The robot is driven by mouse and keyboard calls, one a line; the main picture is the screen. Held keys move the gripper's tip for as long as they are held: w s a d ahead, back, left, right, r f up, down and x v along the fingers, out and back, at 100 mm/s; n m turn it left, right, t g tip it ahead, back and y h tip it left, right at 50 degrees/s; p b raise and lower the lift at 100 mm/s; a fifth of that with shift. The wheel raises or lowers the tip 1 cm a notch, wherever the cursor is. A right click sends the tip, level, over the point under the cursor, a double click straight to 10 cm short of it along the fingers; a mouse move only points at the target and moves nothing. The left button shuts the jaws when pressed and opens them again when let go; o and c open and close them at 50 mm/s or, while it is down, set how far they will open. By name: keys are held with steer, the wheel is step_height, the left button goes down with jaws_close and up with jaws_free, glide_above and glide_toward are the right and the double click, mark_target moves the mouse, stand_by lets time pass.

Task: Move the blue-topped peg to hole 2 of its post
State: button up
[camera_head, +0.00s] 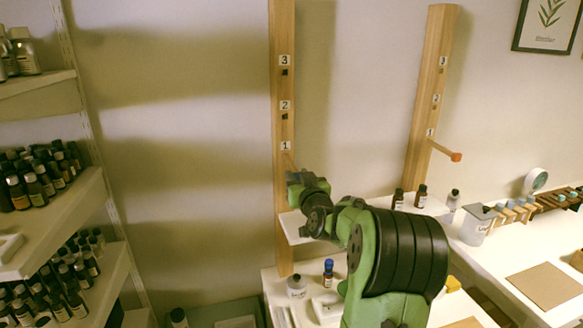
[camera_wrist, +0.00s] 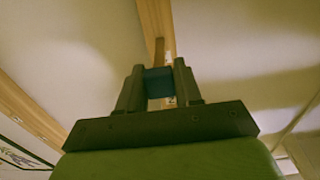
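The left wooden post (camera_head: 284,210) has labels 1, 2 and 3 from bottom to top. Hole 2 (camera_head: 285,117) and hole 3 (camera_head: 285,73) are dark and empty. The blue-topped peg (camera_head: 289,160) leans out from the post at label 1, its outer end hidden by my gripper (camera_head: 294,178). In the wrist view, the blue top (camera_wrist: 158,82) fills the gap between the two fingers of my gripper (camera_wrist: 158,88), which look shut on it. Whether the peg's inner end is fully seated in hole 1 is too small to tell.
A small white shelf (camera_head: 292,228) with bottles lies below my gripper. Bottle shelves (camera_head: 60,220) stand at the left. The wall before the upper left post is clear.

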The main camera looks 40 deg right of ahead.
steer(key=shift+c, duration=1)
steer(key=shift+s, duration=0.1)
steer(key=b+v, duration=0.5)
steer(key=v, duration=0.2)
steer(key=shift+s+a+b, duration=0.2)
steer(key=shift+s+b, duration=0.15)
